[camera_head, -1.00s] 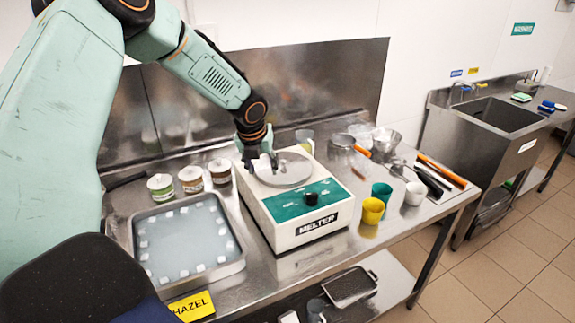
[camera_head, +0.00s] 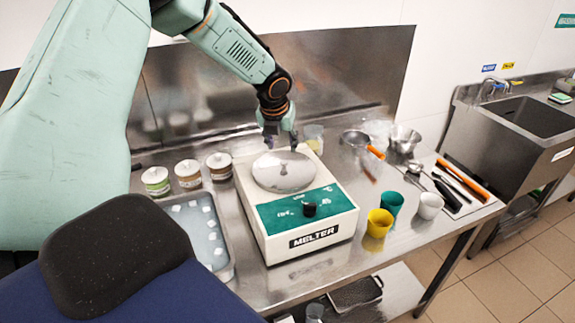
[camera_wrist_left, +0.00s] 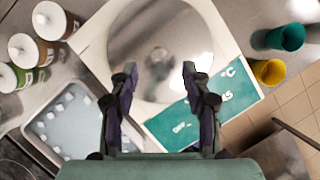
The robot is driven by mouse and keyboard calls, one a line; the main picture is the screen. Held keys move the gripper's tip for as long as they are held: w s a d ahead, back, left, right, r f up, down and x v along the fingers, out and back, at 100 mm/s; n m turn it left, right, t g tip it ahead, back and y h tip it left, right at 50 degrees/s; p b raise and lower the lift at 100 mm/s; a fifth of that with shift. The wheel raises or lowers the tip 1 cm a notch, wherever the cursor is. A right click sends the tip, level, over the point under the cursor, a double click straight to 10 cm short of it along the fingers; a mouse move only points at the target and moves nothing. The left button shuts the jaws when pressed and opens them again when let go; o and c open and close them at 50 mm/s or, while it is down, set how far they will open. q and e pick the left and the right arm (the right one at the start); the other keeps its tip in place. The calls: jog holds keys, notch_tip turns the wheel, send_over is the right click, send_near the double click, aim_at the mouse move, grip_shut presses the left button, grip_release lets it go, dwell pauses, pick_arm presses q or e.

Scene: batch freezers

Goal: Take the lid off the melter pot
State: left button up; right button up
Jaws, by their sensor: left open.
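The melter (camera_head: 300,222) is a white box with a green control panel and a black knob, standing on the steel table. Its round metal lid (camera_head: 284,174) sits on top, with a small knob at its middle. My left gripper (camera_head: 280,140) is above the back part of the lid, pointing down. In the left wrist view the gripper (camera_wrist_left: 160,75) is open and empty, its two fingers apart with the lid (camera_wrist_left: 165,30) and its small knob beyond them. I cannot tell the exact height of the fingers above the lid. My right gripper is not in view.
A tray with white cubes (camera_head: 232,268) is left of the melter, with three lidded jars (camera_head: 188,174) behind it. Yellow (camera_head: 378,223), teal (camera_head: 392,203) and white cups (camera_head: 430,206) stand to the right. Pans and utensils lie farther right. A steel backsplash (camera_head: 340,85) rises behind.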

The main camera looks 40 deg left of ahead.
aim_at(284, 161)
pick_arm(q)
jog(key=shift+d+f, duration=0.1)
jog(key=shift+f, duration=0.35)
jog(key=shift+w+d+f, duration=0.1)
jog(key=shift+w+f, duration=0.15)
jog(key=shift+f, duration=0.35)
jog(key=x, duration=0.4)
jog(key=shift+s+a+f+p, duration=0.2)
jog(key=shift+a+p, duration=0.15)
jog(key=shift+a, duration=0.05)
jog(key=shift+w+f, duration=0.1)
jog(key=shift+f, duration=0.3)
jog(key=shift+w+d, duration=0.2)
jog(key=shift+s+a, duration=0.1)
jog(key=shift+a, duration=0.15)
jog(key=c, duration=0.6)
jog(key=shift+d, duration=0.15)
grip_shut()
